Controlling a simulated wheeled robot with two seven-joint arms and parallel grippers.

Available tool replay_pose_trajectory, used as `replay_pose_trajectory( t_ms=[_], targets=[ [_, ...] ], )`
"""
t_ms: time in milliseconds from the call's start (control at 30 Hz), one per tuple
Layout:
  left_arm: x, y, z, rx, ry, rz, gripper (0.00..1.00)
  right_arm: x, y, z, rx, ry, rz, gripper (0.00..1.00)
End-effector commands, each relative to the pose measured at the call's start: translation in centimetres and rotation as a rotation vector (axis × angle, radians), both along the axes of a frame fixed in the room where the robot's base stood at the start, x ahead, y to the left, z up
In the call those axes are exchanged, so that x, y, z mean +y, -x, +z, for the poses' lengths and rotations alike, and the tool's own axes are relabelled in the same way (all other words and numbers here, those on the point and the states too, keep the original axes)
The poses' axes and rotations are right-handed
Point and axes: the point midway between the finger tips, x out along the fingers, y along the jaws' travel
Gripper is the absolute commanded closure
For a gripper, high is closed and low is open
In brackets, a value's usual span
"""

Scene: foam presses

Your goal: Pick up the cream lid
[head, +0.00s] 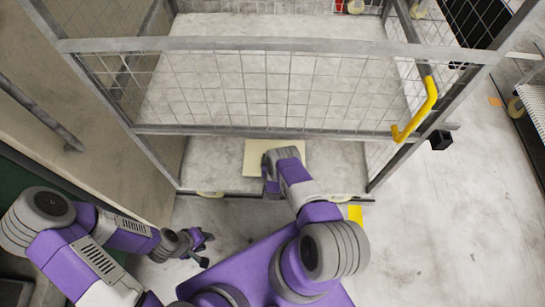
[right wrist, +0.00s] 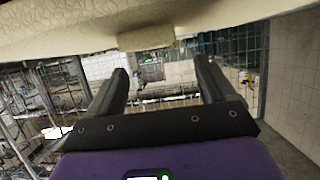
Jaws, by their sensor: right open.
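The cream lid (head: 253,158) lies flat at the front of the wire cage's bottom in the head view, partly covered by my right arm. In the right wrist view, a cream surface (right wrist: 60,30) that looks like the lid spans the top, with a small block (right wrist: 147,37) projecting from it. My right gripper (right wrist: 160,82) is open, its two fingers apart and pointing toward that surface. Nothing is between the fingers, and I cannot tell whether they touch the lid. My left gripper (head: 205,248) is open and empty, outside the cage over the floor.
The wire cage (head: 270,131) has a metal bar crossing above the lid and a yellow handle (head: 418,110) at its right. A wall (head: 90,110) stands close on the left.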

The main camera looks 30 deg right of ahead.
Motion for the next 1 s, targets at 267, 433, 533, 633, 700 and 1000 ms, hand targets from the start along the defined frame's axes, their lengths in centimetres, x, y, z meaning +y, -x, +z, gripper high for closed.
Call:
replay_pose_trajectory(
  t_ms=[267, 433, 533, 633, 700, 1000],
  targets=[
    [0.0, 0.0, -2.4, 0.001, 0.000, 0.000, 0.63, -2.0, -2.5, -1.9, 0.000, -0.001, 0.000, 0.17],
    [0.0, 0.0, -3.6, 0.001, 0.000, 0.000, 0.63, -3.0, -4.2, -2.6, 0.000, -0.001, 0.000, 0.17],
    [0.0, 0.0, -3.7, 0.001, 0.000, 0.000, 0.63, -3.2, -4.6, -2.7, 0.002, -0.002, 0.001, 0.17],
    [0.0, 0.0, -3.6, 0.001, 0.000, 0.000, 0.63, -3.3, -4.6, -2.6, 0.003, -0.001, 0.001, 0.17],
    [0.0, 0.0, -3.6, 0.001, 0.000, 0.000, 0.63, -3.3, -4.6, -2.6, 0.003, -0.001, 0.001, 0.17],
    [0.0, 0.0, -3.6, 0.000, 0.000, 0.000, 0.63, -3.2, -4.6, -2.6, 0.003, -0.002, 0.001, 0.55]
  ],
)
